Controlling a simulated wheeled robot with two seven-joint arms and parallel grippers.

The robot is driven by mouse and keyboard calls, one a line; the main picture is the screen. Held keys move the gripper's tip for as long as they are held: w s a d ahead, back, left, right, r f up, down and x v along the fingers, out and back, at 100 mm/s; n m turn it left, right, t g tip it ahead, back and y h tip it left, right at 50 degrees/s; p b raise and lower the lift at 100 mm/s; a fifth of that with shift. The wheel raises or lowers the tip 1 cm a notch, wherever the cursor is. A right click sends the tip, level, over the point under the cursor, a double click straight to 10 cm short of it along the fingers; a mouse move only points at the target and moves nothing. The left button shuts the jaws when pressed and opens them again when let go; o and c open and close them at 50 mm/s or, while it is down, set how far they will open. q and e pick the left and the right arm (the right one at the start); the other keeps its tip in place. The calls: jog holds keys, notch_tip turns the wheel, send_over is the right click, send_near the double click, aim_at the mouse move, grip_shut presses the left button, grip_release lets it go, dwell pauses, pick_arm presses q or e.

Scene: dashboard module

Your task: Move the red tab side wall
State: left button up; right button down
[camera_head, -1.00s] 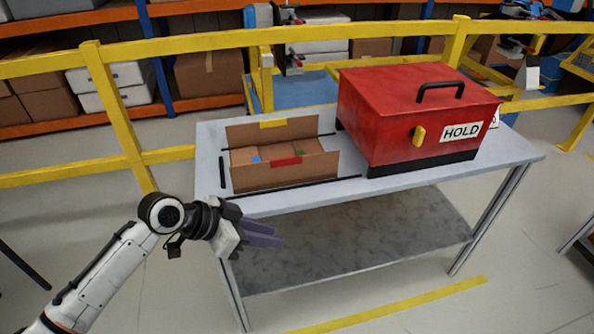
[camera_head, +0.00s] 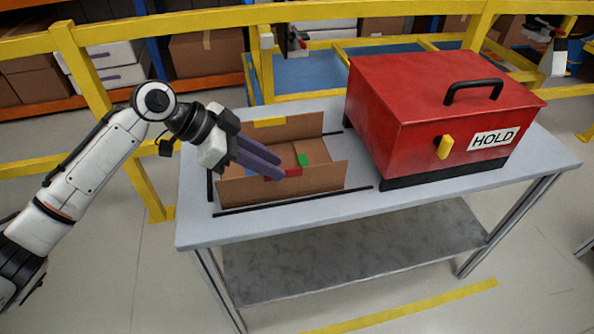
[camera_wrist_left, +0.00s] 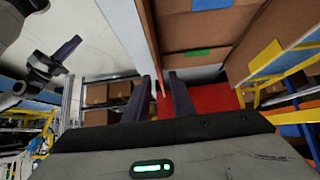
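The brown box on the table has an upright front wall with a red tab (camera_head: 293,171). Its back wall bears a yellow tab (camera_head: 270,122). My left gripper (camera_head: 281,168) reaches over the front wall at the red tab and partly covers it. In the left wrist view its fingers are apart, and the wall's edge (camera_wrist_left: 148,35) runs down toward the gap between them. I cannot tell if they touch the wall. My right gripper (camera_wrist_left: 55,65) shows at the left of the wrist view; its opening is unclear.
A red case (camera_head: 435,110) with a HOLD label and yellow knob stands right of the box. Inner flaps carry a green tab (camera_head: 304,160). Black strips lie on the grey table (camera_head: 300,208). A yellow rail (camera_head: 150,38) runs behind.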

aim_at(296, 192)
pick_arm(q)
jog(key=x, duration=0.8)
jog(key=shift+s, duration=0.1)
jog(key=shift+c, duration=0.5)
jog(key=shift+a, duration=0.1)
grip_shut()
dwell(0.6)
